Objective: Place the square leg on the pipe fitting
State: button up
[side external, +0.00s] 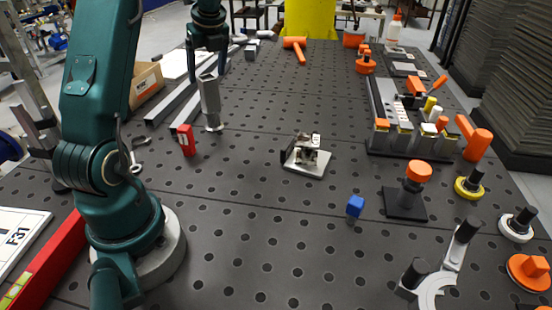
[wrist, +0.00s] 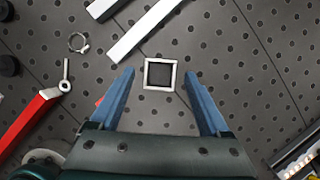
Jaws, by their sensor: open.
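The square leg (side external: 210,103) is a grey metal tube standing upright on the perforated table, with a small foot at its base. In the wrist view I look down on its square, hollow end (wrist: 146,75). My gripper (side external: 207,68) is open above the leg. In the wrist view its blue fingers (wrist: 159,72) are spread on either side of the leg, with gaps on both sides. An orange T-shaped piece (side external: 295,45) lies at the back and another orange piece (side external: 477,140) is at the right; I cannot tell which thing is the pipe fitting.
A red block (side external: 187,141) stands close to the leg, and long metal bars (side external: 172,103) lie behind it. A tool rack (side external: 385,142) fills the right. The table between is largely clear.

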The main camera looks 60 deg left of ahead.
jog(key=d+r+n+t, duration=0.2)
jog(key=d+r+n, duration=0.45)
jog(key=d, duration=0.65)
jog(key=s+d+f+n+t+h, duration=0.1)
jog(key=s+d+f+n+h, duration=0.1)
jog(key=s+d+n, duration=0.3)
jog(key=s+d+f+n+t+h, duration=0.2)
jog(key=s+d+n, duration=0.4)
jog(key=d, duration=0.7)
jog(key=shift+d+f+t, duration=0.15)
jog(key=shift+f+t, duration=0.15)
jog(key=shift+f, duration=0.3)
jog(key=shift+n, duration=0.25)
